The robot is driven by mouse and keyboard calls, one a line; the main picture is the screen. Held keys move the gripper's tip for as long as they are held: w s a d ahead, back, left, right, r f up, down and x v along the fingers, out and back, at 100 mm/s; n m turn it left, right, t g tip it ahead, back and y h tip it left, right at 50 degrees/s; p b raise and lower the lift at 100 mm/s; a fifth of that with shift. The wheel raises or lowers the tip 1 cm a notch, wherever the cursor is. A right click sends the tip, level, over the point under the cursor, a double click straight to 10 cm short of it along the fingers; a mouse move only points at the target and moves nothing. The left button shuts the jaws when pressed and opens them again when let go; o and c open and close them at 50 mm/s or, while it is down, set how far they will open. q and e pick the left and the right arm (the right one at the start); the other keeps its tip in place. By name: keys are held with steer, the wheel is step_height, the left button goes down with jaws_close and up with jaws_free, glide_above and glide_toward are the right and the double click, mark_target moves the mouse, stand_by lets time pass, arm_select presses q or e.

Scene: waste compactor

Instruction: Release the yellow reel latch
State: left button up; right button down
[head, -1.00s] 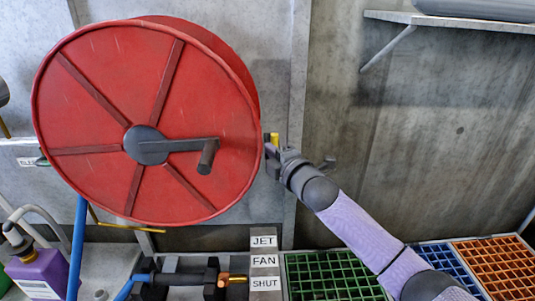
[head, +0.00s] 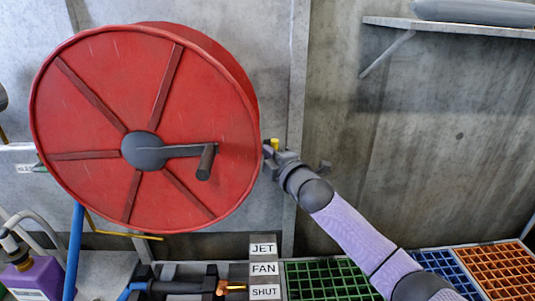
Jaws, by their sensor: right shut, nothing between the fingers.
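A large red hose reel (head: 95,105) with a dark hub and crank handle (head: 205,162) fills the left of the head view. A small yellow latch piece (head: 275,144) shows just beyond the reel's right rim. My right gripper (head: 269,158) is at that rim, right by the yellow piece, and is shut with nothing held. Its fingertips are partly hidden by the reel edge, so I cannot tell whether they touch the latch. My left gripper is not in view.
Below are JET, FAN and SHUT labels (head: 264,269), a hose nozzle (head: 222,287), and green (head: 325,280), blue (head: 447,265) and orange (head: 497,262) grid trays. A purple bottle (head: 38,277) stands lower left. A shelf (head: 450,27) is at upper right. The wall right of my arm is clear.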

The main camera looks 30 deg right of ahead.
steer(key=shift+d+m, duration=0.15)
steer(key=shift+m, duration=0.15)
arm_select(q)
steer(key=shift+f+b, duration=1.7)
arm_select(e)
steer(key=s+d+f+m+t+h, duration=0.1)
steer(key=d+m+t+h, duration=0.1)
steer(key=m, duration=0.6)
steer(key=s+d+f+m+t+h, duration=0.1)
steer(key=d+f+m+h, duration=0.1)
steer(key=m+h, duration=0.3)
steer(key=shift+s+d+m+t, duration=0.4)
steer(key=shift+d+m, duration=0.3)
steer(key=shift+m, duration=1.1)
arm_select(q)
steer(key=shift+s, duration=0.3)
